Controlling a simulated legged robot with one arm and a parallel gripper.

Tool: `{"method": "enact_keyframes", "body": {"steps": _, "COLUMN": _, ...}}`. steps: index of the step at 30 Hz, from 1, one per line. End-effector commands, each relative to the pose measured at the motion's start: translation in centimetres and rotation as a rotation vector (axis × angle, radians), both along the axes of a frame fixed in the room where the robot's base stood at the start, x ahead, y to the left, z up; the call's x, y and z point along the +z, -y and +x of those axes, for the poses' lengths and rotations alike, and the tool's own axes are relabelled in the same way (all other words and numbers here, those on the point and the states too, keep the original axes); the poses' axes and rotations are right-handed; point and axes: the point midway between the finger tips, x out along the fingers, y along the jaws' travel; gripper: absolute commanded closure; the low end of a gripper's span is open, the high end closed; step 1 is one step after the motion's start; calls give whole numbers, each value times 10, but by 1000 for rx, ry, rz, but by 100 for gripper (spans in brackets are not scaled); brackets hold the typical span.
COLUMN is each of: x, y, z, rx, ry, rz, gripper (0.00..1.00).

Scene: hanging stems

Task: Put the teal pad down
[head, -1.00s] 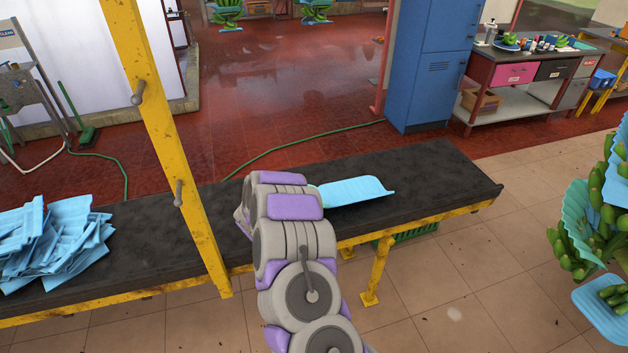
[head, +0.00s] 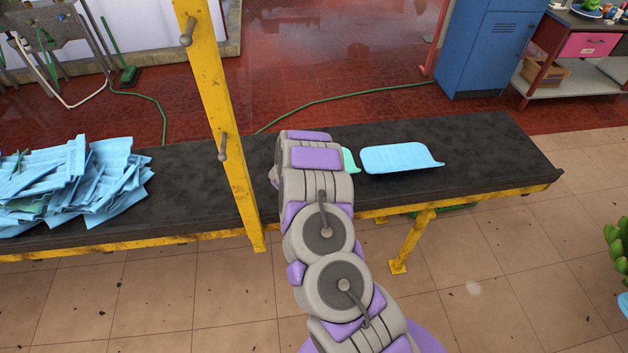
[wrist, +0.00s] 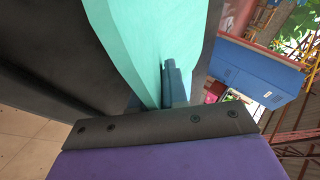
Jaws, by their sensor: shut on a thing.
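The teal pad (wrist: 146,45) fills the upper middle of the wrist view, held on edge. Only a small strip of the teal pad (head: 349,161) shows in the head view, beside my arm; the rest is hidden behind the arm. My gripper (wrist: 166,88) is shut on the teal pad, with one dark finger visible against it. In the head view my gripper is hidden behind my arm, over the black bench top (head: 480,140). I cannot tell whether the pad touches the bench.
A light blue pad (head: 400,158) lies on the bench just right of the teal one. A heap of blue pads (head: 75,185) lies at the left. A yellow post (head: 215,110) with pegs stands between the heap and my arm. The bench's right end is bare.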

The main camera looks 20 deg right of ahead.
Motion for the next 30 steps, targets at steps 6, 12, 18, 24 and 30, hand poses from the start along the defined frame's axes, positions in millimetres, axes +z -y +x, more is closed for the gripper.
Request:
{"method": "enact_keyframes", "body": {"steps": 6, "x": -23, "y": 0, "z": 0, "rx": 0, "ry": -1, "rz": -1, "gripper": 100}}
{"method": "enact_keyframes", "body": {"steps": 12, "x": -22, "y": 0, "z": 0, "rx": -1, "ry": 0, "rz": -1, "gripper": 100}}
{"method": "enact_keyframes", "body": {"steps": 18, "x": -23, "y": 1, "z": 0, "rx": -1, "ry": 0, "rz": -1, "gripper": 74}}
{"method": "enact_keyframes", "body": {"steps": 24, "x": -23, "y": 1, "z": 0, "rx": -1, "ry": 0, "rz": -1, "gripper": 61}}
{"method": "enact_keyframes", "body": {"steps": 30, "x": -22, "y": 0, "z": 0, "rx": -1, "ry": 0, "rz": -1, "gripper": 61}}
